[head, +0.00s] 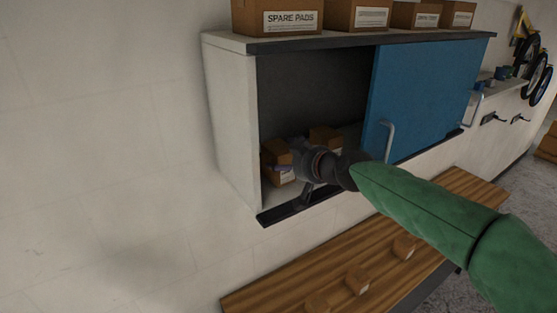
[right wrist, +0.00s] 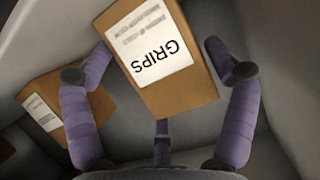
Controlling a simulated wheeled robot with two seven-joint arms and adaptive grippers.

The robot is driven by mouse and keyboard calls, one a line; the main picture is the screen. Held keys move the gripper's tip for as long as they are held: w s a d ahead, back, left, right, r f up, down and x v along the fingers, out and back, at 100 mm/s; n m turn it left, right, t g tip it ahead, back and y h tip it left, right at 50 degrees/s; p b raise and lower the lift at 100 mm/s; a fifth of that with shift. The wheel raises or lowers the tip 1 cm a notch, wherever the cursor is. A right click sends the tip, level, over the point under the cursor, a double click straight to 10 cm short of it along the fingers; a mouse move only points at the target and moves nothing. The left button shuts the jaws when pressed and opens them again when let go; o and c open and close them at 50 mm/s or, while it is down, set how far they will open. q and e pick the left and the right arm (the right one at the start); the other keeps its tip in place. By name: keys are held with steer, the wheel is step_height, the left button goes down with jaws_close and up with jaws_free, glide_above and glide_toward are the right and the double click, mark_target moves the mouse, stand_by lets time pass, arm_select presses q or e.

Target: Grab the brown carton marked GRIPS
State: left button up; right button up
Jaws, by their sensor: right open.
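The brown carton marked GRIPS (right wrist: 160,62) fills the upper middle of the right wrist view, its white label upside down to the camera. In the head view a brown carton (head: 274,150) at the left end of the open cabinet appears to be the same one, partly hidden by my gripper. My right gripper (head: 287,162) reaches into the cabinet. In the right wrist view its purple fingers (right wrist: 159,75) are spread open on either side of the carton, with gaps visible. My left gripper is not in view.
A second carton (right wrist: 52,105) lies close beside one finger; in the head view another carton (head: 325,136) stands behind my gripper. The cabinet's blue sliding door (head: 425,95) covers the right part. A wooden bench (head: 290,290) with small blocks is below. Labelled boxes (head: 277,18) stand on top.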

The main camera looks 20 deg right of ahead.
steer(key=shift+x, duration=1.4)
steer(key=shift+s, duration=0.1)
steer(key=shift+c, duration=0.8)
steer(key=shift+r, duration=0.1)
steer(key=c, duration=0.8)
